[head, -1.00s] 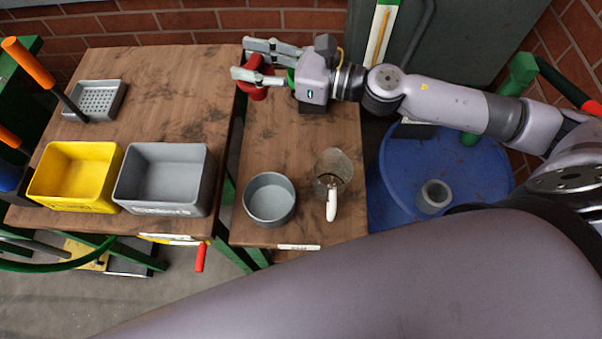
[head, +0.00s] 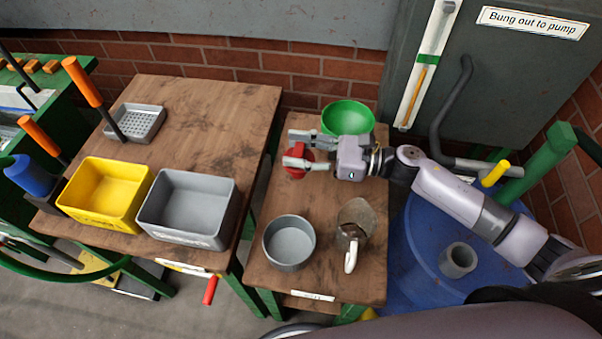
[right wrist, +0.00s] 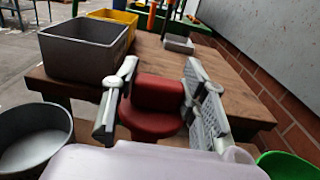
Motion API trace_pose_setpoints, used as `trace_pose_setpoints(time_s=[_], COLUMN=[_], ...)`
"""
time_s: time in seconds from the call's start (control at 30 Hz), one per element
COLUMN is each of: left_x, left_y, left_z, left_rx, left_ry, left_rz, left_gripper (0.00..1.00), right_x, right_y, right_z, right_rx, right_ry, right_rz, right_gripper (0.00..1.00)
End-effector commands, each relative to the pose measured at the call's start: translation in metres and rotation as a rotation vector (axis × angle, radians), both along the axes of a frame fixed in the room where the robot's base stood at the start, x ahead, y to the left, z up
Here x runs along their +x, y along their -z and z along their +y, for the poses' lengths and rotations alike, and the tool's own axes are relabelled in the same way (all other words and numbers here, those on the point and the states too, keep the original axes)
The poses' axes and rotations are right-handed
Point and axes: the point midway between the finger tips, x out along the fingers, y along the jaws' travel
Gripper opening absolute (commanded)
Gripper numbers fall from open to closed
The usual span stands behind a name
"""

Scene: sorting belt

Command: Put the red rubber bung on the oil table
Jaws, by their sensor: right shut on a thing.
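The red rubber bung (head: 295,164) is between the fingers of my right gripper (head: 294,149), over the back left part of the smaller wooden table (head: 328,277). This table has a white label on its front edge, too small to read surely; it looks like the oil table. In the right wrist view the bung (right wrist: 152,122) shows upright between both fingers, with a wide round lower part and a narrower block on top. I cannot tell whether its bottom touches the wood. My left gripper is not in view.
A green funnel or bowl (head: 347,117) is right behind my right gripper. A round grey pan (head: 289,243) and a jug (head: 354,222) stand at the table's front. The larger table (head: 215,105) at left holds yellow and grey bins. A blue drum (head: 425,265) is at right.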

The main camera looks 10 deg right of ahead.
Motion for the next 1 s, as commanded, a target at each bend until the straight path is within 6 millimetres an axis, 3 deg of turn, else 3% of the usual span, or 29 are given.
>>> trace_pose_setpoints(time_s=[0.1,0.53,1.0], left_x=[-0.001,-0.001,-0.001], left_y=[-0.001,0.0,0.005], left_z=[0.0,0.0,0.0], left_rx=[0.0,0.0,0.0], left_ry=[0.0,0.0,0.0], left_rz=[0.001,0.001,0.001], left_gripper=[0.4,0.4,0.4], right_x=[0.001,0.001,0.0], right_y=[0.026,0.076,0.087], right_z=[0.0,0.0,0.0], right_rx=[0.002,0.0,0.0], right_ry=[0.002,0.001,0.0], right_rz=[0.004,0.001,-0.001], right_gripper=[0.0,0.0,0.0])
